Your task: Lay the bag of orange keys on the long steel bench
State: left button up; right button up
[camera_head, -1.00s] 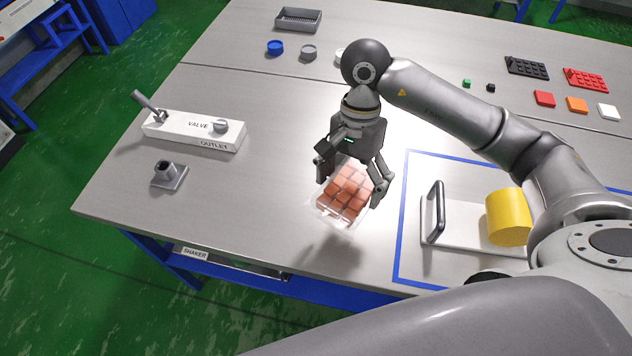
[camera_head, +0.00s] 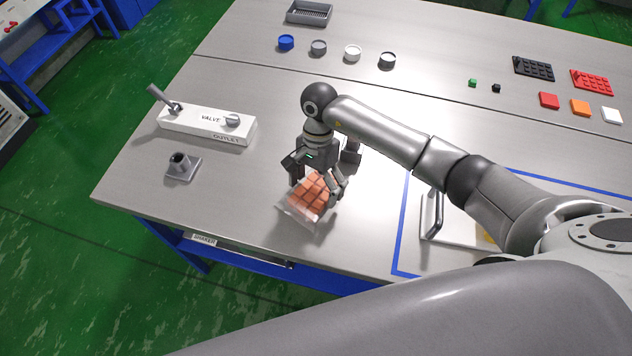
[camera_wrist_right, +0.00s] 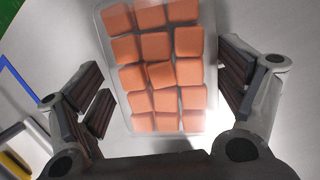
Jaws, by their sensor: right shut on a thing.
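The bag of orange keys (camera_head: 309,196) is a clear pouch with rows of orange square keys. It hangs tilted at my right gripper (camera_head: 316,188), over the front left part of the long steel bench (camera_head: 230,214). In the right wrist view the bag (camera_wrist_right: 158,70) lies between the two fingers of the gripper (camera_wrist_right: 165,88), which is shut on it. I cannot tell whether the bag's lower edge touches the bench top. My left gripper is not in view.
A white valve block (camera_head: 208,125) and a small grey socket stand (camera_head: 182,167) are to the left. Several round caps (camera_head: 318,47) and a grey tray (camera_head: 309,13) are at the back. A blue-outlined area with a handled plate (camera_head: 434,215) is to the right.

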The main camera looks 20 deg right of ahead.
jog(key=shift+f, duration=0.15)
jog(key=shift+f, duration=0.1)
jog(key=shift+f+b, duration=0.1)
jog(key=shift+b, duration=0.2)
jog(key=o, duration=0.9)
jog(key=shift+c, duration=0.2)
